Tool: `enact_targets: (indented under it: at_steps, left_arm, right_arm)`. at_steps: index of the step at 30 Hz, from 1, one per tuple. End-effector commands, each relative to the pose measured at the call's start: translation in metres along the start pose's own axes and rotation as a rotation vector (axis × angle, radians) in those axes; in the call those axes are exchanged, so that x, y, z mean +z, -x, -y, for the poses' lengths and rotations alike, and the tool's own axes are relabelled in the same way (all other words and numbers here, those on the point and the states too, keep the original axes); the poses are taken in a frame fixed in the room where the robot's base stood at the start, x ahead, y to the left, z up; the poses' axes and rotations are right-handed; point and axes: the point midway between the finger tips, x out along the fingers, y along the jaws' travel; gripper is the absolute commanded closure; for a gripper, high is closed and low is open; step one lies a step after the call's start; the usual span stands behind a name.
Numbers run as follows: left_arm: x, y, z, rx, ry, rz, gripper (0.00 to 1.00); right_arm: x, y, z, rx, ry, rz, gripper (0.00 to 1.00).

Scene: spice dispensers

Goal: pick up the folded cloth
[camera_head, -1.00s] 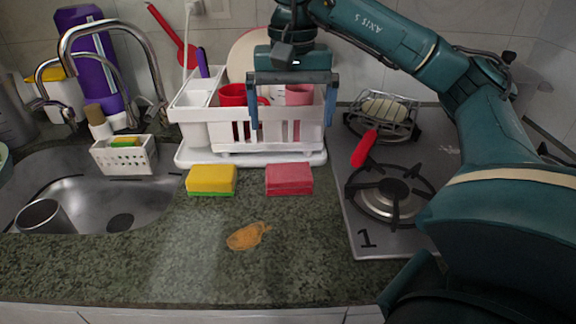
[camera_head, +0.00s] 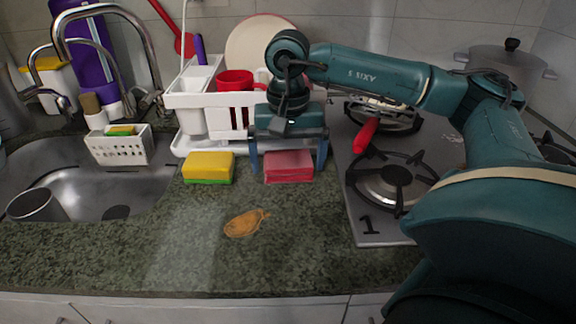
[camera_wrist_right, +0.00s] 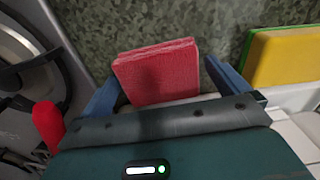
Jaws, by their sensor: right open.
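The folded cloth is a red block-like stack (camera_head: 289,167) on the granite counter, in front of the white dish rack. It also shows in the right wrist view (camera_wrist_right: 157,70), where its folded layers are visible. My right gripper (camera_head: 289,170) is open, with one blue finger at each side of the cloth in the head view. In the right wrist view the fingers (camera_wrist_right: 162,82) stand apart, with the cloth between and a little beyond them. I cannot tell whether either finger touches it. My left gripper is in neither view.
A yellow and green sponge (camera_head: 208,168) lies left of the cloth. The dish rack (camera_head: 215,110) with red cups stands behind. The gas stove (camera_head: 385,225) is to the right and the sink (camera_head: 90,190) to the left. An orange stain (camera_head: 245,223) marks the clear counter in front.

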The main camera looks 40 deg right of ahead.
Motion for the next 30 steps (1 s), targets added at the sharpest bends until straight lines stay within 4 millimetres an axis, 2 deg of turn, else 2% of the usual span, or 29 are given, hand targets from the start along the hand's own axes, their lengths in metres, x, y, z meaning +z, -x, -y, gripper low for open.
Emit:
enact_targets:
  at_steps: [8, 22, 30]
  left_arm:
    - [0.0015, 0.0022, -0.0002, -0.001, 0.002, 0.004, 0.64]
    - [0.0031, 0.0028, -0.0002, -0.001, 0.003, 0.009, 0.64]
    - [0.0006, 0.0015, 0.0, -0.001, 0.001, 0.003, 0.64]
  right_arm:
    - [0.0001, -0.003, -0.0002, 0.0, 0.0, 0.0, 0.01]
    - [0.0001, -0.0027, -0.0002, 0.0, 0.0, 0.0, 0.39]
    - [-0.0001, -0.0001, 0.0001, -0.001, 0.0, -0.001, 0.41]
